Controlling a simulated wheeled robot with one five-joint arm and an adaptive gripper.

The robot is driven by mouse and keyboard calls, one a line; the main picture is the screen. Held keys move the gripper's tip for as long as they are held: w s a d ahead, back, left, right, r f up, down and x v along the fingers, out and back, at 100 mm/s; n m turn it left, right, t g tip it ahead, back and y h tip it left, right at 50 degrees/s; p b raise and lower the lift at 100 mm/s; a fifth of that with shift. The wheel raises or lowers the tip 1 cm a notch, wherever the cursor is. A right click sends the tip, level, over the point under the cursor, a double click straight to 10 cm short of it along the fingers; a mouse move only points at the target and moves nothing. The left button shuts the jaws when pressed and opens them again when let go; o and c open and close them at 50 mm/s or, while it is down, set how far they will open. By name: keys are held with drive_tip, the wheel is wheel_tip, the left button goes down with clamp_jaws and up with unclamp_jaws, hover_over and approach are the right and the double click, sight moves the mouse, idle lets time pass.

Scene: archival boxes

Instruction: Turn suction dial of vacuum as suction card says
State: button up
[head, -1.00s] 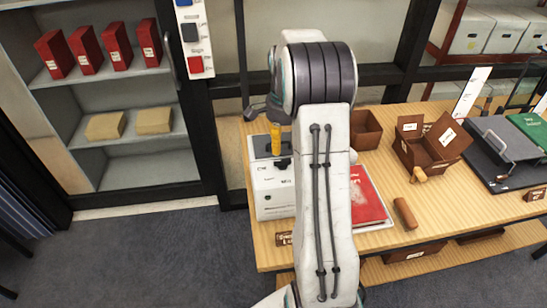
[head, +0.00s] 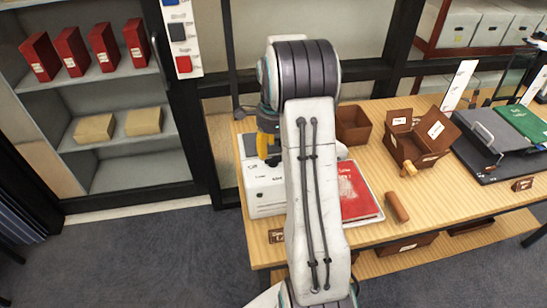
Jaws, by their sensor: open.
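A white box-shaped machine (head: 265,197), which looks like the vacuum, stands at the left end of the wooden table. A dark panel covers the back of its top. My gripper (head: 268,155), with yellow and dark parts, points down just over the machine's top, left of my arm. It is open; I see nothing held in it, but its fingertips are small and partly hidden. I cannot make out the suction dial; my gripper and arm cover part of the machine. No card can be read as the suction card. A white card (head: 459,84) stands at the back right.
A red booklet (head: 357,192) lies right of my arm, with a brown cylinder (head: 397,207) beside it. Brown boxes (head: 354,125) stand behind. A grey press-like device (head: 490,145) is at the right. A cabinet (head: 90,128) with red boxes stands left.

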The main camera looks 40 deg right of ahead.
sight(273, 159)
drive_tip(key=shift+f, duration=2.15)
clamp_jaws()
